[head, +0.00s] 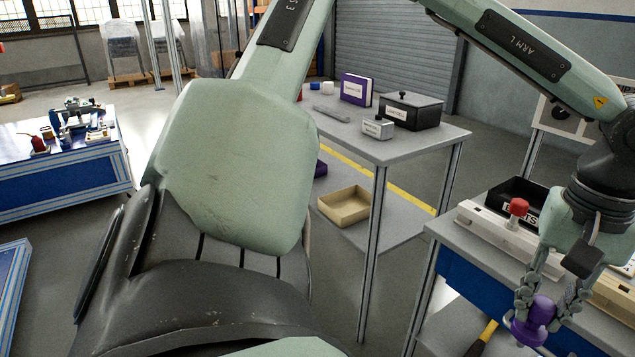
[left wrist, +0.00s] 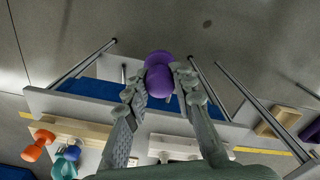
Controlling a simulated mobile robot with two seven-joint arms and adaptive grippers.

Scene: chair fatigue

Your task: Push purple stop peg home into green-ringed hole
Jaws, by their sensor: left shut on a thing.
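The purple stop peg (head: 533,322) is in my left gripper (head: 543,303), at the lower right of the head view. The gripper is shut on it, with a finger on each side. In the left wrist view the purple peg (left wrist: 159,65) sits between the fingertips (left wrist: 160,82), its rounded end outward. The peg is held in the air near the bench edge, apart from any hole that I can see. I cannot make out the green-ringed hole in either view. My right gripper is not in view.
The workbench (head: 452,238) carries a pale fixture (head: 490,228) with a red knob (head: 518,207) and a black bin (head: 515,190). Orange (left wrist: 38,147) and teal (left wrist: 62,168) pieces show in the left wrist view. A grey table (head: 410,147) with boxes stands behind.

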